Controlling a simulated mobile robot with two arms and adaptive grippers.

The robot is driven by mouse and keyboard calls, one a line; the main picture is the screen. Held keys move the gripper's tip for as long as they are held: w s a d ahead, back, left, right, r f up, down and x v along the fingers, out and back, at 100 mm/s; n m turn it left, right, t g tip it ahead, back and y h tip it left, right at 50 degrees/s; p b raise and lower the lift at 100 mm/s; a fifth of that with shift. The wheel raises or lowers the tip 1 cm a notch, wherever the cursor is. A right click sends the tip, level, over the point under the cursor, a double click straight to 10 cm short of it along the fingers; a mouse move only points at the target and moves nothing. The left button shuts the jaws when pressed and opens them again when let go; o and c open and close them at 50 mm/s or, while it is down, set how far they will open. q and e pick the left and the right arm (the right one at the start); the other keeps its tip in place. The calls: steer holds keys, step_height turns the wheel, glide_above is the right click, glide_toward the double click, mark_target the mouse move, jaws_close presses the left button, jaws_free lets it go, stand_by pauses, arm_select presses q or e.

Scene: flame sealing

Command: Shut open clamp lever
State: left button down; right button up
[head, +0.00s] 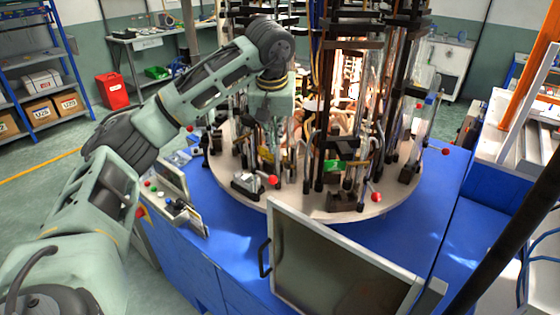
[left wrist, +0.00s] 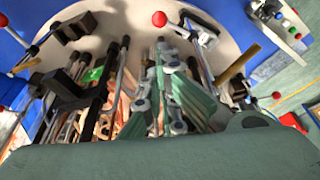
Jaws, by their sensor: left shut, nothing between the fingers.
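My left gripper (head: 268,158) hangs fingers down over the front of the round table and is shut and empty. In the left wrist view my left gripper (left wrist: 166,50) has its fingertips close to a red-knobbed clamp lever (left wrist: 159,19). This lever's red knob (head: 272,180) also shows just below the fingers in the head view; I cannot tell whether they touch. Another clamp lever with a red knob (head: 376,197) stands at the table's front right, and one more red knob (head: 446,152) juts out at its right. I cannot tell which lever is open. My right gripper is not in view.
The round table (head: 240,192) carries dense black posts, tubes and a glowing orange centre close behind the gripper. A green block (head: 335,166) sits to the right. A framed panel (head: 335,265) stands in front. A button box (head: 178,205) is at the left.

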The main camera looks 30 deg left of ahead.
arm_select(q)
steer(key=p+x, duration=0.2)
steer(key=x, duration=0.8)
steer(key=shift+s+p, duration=0.15)
steer(key=shift+p, duration=0.2)
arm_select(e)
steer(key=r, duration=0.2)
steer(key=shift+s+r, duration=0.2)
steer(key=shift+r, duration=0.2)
arm_select(q)
steer(key=shift+s, duration=0.1)
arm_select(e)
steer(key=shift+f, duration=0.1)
